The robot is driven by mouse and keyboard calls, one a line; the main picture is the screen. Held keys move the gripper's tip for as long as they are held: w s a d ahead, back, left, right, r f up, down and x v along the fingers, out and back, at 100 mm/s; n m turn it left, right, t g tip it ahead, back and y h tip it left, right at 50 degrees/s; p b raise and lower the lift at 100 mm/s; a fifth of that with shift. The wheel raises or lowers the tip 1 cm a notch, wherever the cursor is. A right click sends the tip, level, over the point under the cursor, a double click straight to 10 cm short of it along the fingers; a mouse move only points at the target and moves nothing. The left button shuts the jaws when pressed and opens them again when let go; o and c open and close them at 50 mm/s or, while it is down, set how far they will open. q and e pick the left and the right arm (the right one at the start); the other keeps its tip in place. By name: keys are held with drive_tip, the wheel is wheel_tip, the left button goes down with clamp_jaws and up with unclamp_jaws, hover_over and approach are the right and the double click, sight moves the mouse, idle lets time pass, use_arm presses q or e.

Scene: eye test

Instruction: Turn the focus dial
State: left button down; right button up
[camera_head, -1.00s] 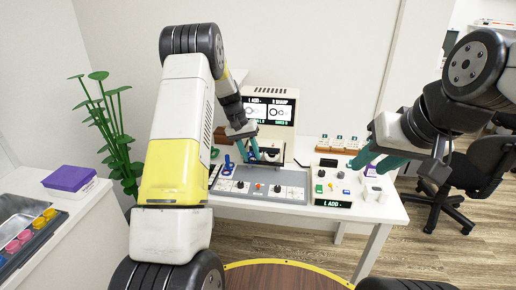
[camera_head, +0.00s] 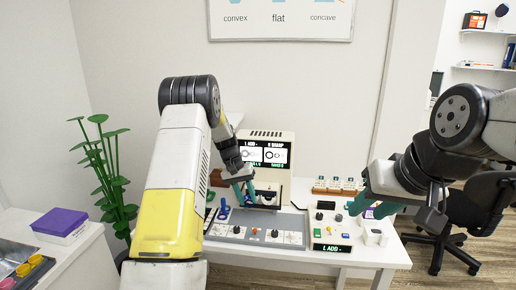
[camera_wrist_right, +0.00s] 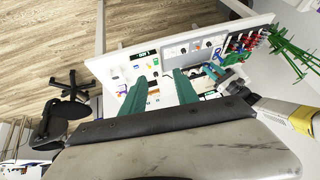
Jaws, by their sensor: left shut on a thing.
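The eye-test device (camera_head: 266,139) stands at the back of the white table, its screen reading "ADD" and "SHARP" over two ring pictures. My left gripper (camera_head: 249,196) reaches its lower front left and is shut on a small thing. Its fingers and the arm hide that thing, so I cannot tell whether it is the focus dial. A grey panel (camera_head: 257,220) with dark knobs (camera_head: 275,233) and an orange one (camera_head: 254,230) lies in front. My right gripper (camera_head: 362,200) hangs above the table's right side; in the right wrist view its teal fingers (camera_wrist_right: 161,76) are apart and empty.
A wooden rack (camera_head: 335,191) with several lens pieces stands right of the device. A control box (camera_head: 329,231) with coloured buttons and an "L ADD" display is at the right front. A blue item (camera_head: 224,211) lies left. A chair (camera_head: 480,210) stands right of the table.

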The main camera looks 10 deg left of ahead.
drive_tip(key=shift+o, duration=0.4)
drive_tip(key=shift+o, duration=0.8)
drive_tip(key=shift+w, duration=0.1)
drive_tip(key=m+g+h, duration=0.2)
drive_tip(key=m+g, duration=0.4)
drive_tip(key=m, duration=0.6)
hover_over(320, 214)
wheel_tip(320, 214, down, 18)
wheel_tip(320, 214, down, 11)
drive_tip(key=shift+f, duration=0.2)
